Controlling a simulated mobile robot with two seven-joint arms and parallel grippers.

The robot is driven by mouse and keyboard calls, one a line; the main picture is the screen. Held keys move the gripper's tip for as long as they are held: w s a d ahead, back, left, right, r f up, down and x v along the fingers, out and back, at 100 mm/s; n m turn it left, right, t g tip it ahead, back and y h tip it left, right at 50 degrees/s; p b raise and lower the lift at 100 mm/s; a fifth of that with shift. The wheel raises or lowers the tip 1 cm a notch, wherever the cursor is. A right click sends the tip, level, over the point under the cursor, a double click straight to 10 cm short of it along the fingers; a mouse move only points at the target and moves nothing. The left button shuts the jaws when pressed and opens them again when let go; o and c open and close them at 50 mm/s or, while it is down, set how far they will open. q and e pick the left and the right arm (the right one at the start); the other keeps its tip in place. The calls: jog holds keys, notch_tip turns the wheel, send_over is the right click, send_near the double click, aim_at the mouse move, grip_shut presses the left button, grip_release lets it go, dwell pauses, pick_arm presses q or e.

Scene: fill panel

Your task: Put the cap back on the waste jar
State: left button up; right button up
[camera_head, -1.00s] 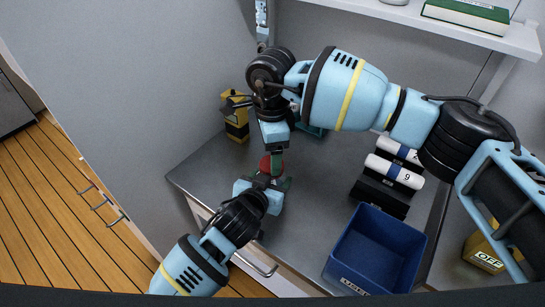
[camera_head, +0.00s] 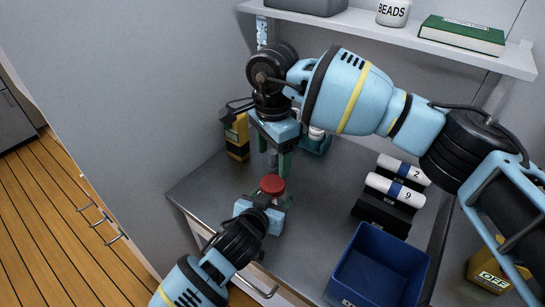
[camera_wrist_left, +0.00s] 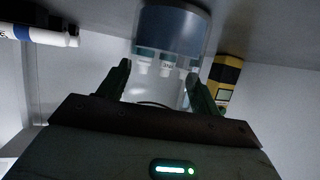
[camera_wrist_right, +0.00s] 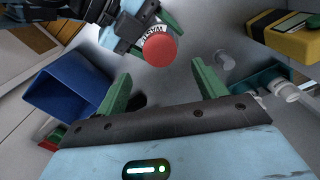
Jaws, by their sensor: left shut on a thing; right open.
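The waste jar, with a "WASTE" label (camera_wrist_right: 156,28) showing in the right wrist view, stands on the grey counter in my left gripper (camera_head: 268,205). The left gripper is shut around its body. The red cap (camera_head: 272,184) sits on top of the jar and also shows in the right wrist view (camera_wrist_right: 159,47). I cannot tell how tightly it is seated. My right gripper (camera_head: 273,157) is open and empty above the cap, apart from it. Its two green fingers (camera_wrist_right: 160,84) are spread in the right wrist view. The left gripper hides most of the jar.
A blue bin (camera_head: 378,262) stands at the front right. A black rack (camera_head: 381,212) holds white rolls (camera_head: 395,190). A yellow and black device (camera_head: 238,136) and a teal holder (camera_head: 318,143) stand at the back. A shelf (camera_head: 470,53) hangs above.

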aim_at(273, 182)
jog(key=shift+f, duration=4.05)
jog(key=c, duration=1)
jog(key=shift+m, duration=1.7)
jog(key=o, duration=1.1)
jog(key=shift+c, duration=0.2)
